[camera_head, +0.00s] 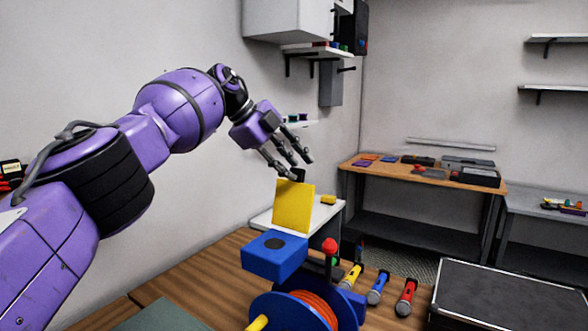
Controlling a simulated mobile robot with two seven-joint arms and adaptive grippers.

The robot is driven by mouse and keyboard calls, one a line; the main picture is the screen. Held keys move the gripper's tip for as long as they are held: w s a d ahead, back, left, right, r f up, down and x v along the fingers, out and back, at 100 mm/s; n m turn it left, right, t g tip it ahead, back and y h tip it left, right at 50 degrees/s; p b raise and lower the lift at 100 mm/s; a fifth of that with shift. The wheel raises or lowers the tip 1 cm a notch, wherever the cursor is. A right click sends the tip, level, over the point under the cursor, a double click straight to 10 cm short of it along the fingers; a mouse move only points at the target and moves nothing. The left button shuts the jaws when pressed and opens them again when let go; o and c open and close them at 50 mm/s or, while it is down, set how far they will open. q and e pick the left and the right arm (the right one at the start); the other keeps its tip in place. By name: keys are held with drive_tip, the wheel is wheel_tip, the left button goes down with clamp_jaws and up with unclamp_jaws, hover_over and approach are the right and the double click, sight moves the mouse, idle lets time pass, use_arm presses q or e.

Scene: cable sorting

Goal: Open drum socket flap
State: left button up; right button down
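The cable drum (281,315) is blue with orange cable (318,308) wound on it, at the bottom centre. A blue socket box (275,262) sits above it, with a dark round spot on top. A yellow flap (293,208) stands nearly upright at the back edge of the box. My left gripper (292,168) is just above the flap's top edge, fingers pointing down and spread apart. I cannot tell whether a fingertip touches the flap. My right gripper is not in view.
Yellow, blue (377,288) and red (406,297) connectors lie right of the drum. A black case (510,297) stands at the lower right. A white surface (328,216) is behind the flap. A workbench (420,176) with tools stands at the back.

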use_arm(q)
drive_tip(key=v, duration=1)
drive_tip(key=shift+s+a+r, duration=0.2)
drive_tip(key=shift+s+a, duration=0.05)
drive_tip(key=shift+a, duration=0.1)
